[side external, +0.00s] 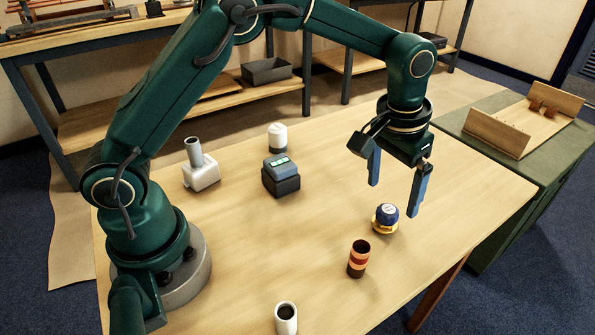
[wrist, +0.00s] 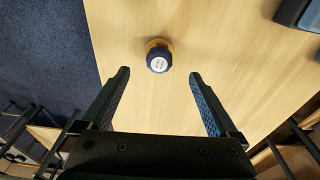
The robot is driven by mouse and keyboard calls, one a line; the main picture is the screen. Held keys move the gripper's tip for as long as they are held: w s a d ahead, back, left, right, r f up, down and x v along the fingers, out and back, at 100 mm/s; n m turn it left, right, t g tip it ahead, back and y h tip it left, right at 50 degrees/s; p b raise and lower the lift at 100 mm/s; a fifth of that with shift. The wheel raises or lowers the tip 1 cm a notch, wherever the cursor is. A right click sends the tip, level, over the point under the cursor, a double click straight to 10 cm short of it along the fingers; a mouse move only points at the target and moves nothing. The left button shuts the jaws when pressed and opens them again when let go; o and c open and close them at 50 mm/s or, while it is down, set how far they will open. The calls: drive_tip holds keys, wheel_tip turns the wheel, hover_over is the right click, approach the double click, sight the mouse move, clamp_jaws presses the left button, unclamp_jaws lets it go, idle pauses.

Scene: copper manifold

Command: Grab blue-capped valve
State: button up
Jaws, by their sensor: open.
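The blue-capped valve (side external: 386,217) stands upright on the wooden table, with a yellow base under its blue cap. In the wrist view the valve (wrist: 158,57) is beyond my fingertips and roughly midway between them, with a pale label on its top. My gripper (side external: 394,198) is open and empty, pointing down above the table beside the valve. Both fingers also show in the wrist view (wrist: 162,72), spread wide apart. Nothing touches the valve.
A dark cylinder with orange bands (side external: 358,258) stands close in front of the valve. A white cup (side external: 286,318), a grey-black box (side external: 281,176), a white-capped jar (side external: 278,137) and a white fitting (side external: 200,172) stand farther off. The table's right edge is near the valve.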

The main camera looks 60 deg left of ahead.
sight(389, 210)
drive_tip(key=shift+s+d+f, duration=0.1)
drive_tip(key=shift+d+f, duration=0.05)
drive_tip(key=shift+f, duration=0.75)
drive_tip(key=shift+w+f, duration=0.15)
drive_tip(key=shift+f, duration=0.85)
drive_tip(key=shift+w+f, duration=0.1)
drive_tip(key=shift+f, duration=0.85)
clamp_jaws()
drive_tip(key=shift+r, duration=0.1)
